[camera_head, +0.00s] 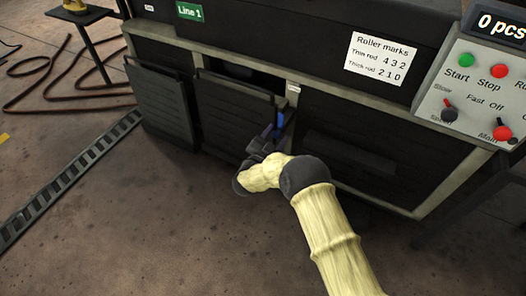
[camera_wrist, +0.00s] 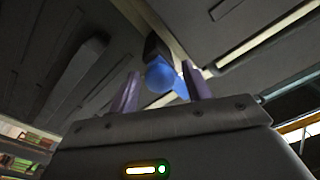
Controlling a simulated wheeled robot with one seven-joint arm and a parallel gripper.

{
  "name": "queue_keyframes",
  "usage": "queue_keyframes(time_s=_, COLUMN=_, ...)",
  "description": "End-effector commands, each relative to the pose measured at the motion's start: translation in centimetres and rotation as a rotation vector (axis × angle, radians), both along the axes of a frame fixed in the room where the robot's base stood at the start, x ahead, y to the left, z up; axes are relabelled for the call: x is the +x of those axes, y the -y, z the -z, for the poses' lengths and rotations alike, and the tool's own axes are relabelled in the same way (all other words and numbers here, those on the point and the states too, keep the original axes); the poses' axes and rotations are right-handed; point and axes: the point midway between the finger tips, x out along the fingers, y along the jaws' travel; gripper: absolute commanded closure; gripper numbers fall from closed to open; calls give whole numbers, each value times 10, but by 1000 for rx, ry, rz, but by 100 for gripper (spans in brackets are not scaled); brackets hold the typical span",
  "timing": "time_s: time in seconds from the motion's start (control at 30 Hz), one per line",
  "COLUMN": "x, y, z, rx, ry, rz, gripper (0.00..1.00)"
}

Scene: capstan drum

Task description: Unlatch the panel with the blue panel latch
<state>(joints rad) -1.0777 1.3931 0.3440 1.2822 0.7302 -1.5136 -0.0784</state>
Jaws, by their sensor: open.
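The blue panel latch (camera_head: 280,119) sits on the machine front, at the right edge of a dark ribbed panel (camera_head: 233,113). In the wrist view the blue latch (camera_wrist: 162,77) has a rounded end and shows between my two fingers. My gripper (camera_head: 270,136) is open, with its fingers on either side of the latch; I cannot tell whether they touch it. In the wrist view my gripper (camera_wrist: 160,82) shows both purple-grey fingertips. A dark gap shows above the panel's top edge. My gripper hides part of the panel's right side.
Another dark panel (camera_head: 163,103) stands to the left, and one (camera_head: 345,155) to the right. A control box (camera_head: 477,90) with buttons and switches is at the right. A floor rail (camera_head: 72,176) and red hose (camera_head: 55,85) lie left. The front floor is clear.

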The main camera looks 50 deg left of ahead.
Motion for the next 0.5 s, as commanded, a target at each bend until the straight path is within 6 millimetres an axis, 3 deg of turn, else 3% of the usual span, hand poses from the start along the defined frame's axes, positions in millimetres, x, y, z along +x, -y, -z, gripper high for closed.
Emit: queue_keyframes(time_s=0.5, x=-91, y=30, z=2, rx=-2, ry=-2, rz=-5, gripper=51)
